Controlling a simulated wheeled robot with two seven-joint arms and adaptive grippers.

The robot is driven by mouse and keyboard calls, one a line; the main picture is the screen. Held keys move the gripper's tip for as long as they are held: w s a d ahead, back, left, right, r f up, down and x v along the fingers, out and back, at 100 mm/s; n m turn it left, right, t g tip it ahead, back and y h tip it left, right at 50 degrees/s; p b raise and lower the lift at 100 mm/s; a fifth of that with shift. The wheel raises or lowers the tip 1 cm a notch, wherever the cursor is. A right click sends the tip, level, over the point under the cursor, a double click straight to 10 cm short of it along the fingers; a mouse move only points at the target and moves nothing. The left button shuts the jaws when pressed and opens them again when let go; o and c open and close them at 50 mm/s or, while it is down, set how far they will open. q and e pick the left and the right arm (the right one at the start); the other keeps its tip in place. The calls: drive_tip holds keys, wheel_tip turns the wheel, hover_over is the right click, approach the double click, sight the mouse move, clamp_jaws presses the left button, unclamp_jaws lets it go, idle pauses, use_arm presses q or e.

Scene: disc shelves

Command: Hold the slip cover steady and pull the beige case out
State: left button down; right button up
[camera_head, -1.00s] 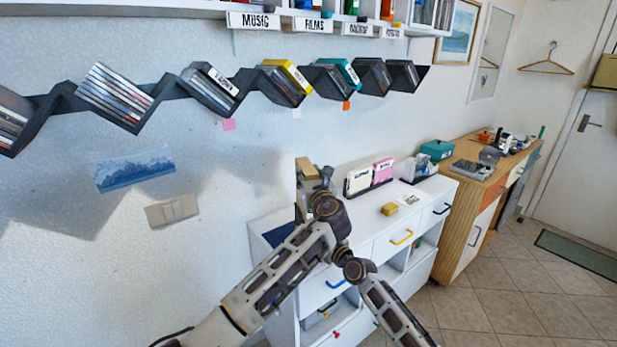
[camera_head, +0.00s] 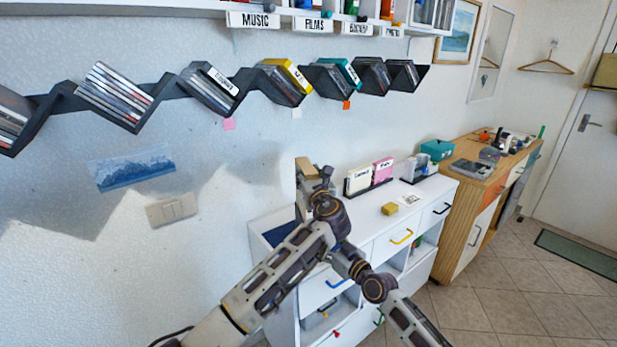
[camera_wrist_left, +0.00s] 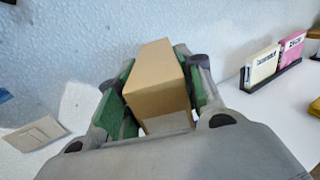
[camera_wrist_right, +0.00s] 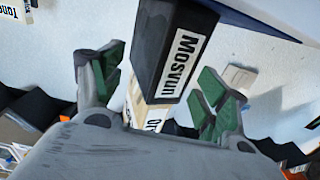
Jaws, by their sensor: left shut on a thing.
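The slip cover (camera_head: 306,170) is up in front of the wall in the head view. Its tan faces show in the left wrist view (camera_wrist_left: 155,85). My left gripper (camera_wrist_left: 158,92) is shut on it, a finger at each side. The right wrist view shows a dark face of what looks like the same cover, labelled "Mosvun" (camera_wrist_right: 172,50). The paler beige case (camera_wrist_right: 146,108) with a partly hidden label sticks out of it. My right gripper (camera_wrist_right: 155,92) is open, its fingers on either side of the case and apart from it. The left arm hides it in the head view.
A white cabinet (camera_head: 415,212) stands below, with a cream box (camera_head: 358,181), a pink box (camera_head: 383,171) and a yellow block (camera_head: 390,208) on top. A dark zigzag shelf (camera_head: 170,88) with discs runs along the wall at upper left. A light switch (camera_head: 172,209) is on the wall.

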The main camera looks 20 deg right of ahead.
drive_tip(key=shift+s+d, duration=0.1)
drive_tip(key=shift+s, duration=0.3)
drive_tip(key=shift+r, duration=0.15)
